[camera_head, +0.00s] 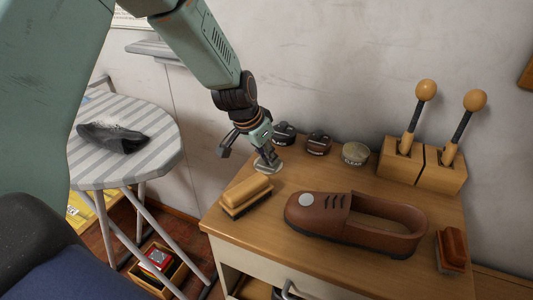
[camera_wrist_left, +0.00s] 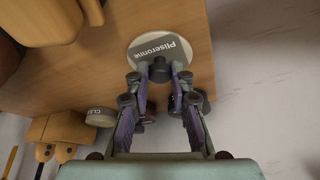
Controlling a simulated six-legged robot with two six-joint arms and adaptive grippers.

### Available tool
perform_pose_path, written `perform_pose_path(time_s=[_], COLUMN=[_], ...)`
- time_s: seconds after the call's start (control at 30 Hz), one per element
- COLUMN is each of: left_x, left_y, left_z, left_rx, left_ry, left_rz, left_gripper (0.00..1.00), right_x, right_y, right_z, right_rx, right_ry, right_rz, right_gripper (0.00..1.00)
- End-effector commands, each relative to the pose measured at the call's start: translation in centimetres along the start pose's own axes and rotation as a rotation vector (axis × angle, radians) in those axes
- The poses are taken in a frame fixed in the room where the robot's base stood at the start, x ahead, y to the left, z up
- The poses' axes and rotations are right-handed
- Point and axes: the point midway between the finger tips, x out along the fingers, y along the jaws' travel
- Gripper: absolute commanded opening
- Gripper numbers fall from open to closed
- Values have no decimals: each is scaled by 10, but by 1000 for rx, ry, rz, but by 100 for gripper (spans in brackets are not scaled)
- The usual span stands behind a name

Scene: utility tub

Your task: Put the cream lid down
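The cream lid (camera_wrist_left: 143,45) is a pale disc with a grey lettered label and a dark knob; in the head view it shows as a small disc (camera_head: 268,167) near the tabletop's back left edge. My left gripper (camera_wrist_left: 160,72) has its fingers on both sides of the knob and appears shut on it. The lid is at or just above the wooden top (camera_head: 255,222); I cannot tell whether it touches. A tin marked CLEAR (camera_head: 355,154) stands right of the gripper, also in the left wrist view (camera_wrist_left: 101,117). My right gripper is not in view.
A dark tin (camera_head: 284,134) and a dark red tin (camera_head: 319,144) stand behind the gripper. A brush (camera_head: 246,194), a brown shoe (camera_head: 340,219), another brush (camera_head: 452,249) and a wooden block with two handled tools (camera_head: 424,171) occupy the top. A striped ironing board (camera_head: 120,172) stands left.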

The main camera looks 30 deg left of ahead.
Motion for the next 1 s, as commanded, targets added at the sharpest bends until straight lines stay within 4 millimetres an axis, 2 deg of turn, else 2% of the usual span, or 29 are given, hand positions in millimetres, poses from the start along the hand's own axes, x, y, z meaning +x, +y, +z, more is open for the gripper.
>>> perform_pose_path(time_s=[0.03, 0.27, 0.67, 1.0], left_x=[0, 0, -6, -66], left_y=[0, 0, 0, 0], left_z=[0, 0, -2, -4], left_rx=[0, 0, 0, 0], left_ry=[-1, -1, -1, 1], left_rz=[0, 0, 0, 2], left_gripper=[26, 44, 44, 44], right_x=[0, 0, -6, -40], right_y=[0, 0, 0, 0], right_z=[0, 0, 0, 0], right_rx=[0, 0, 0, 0], right_ry=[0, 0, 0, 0], right_rz=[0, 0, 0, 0], right_gripper=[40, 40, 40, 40])
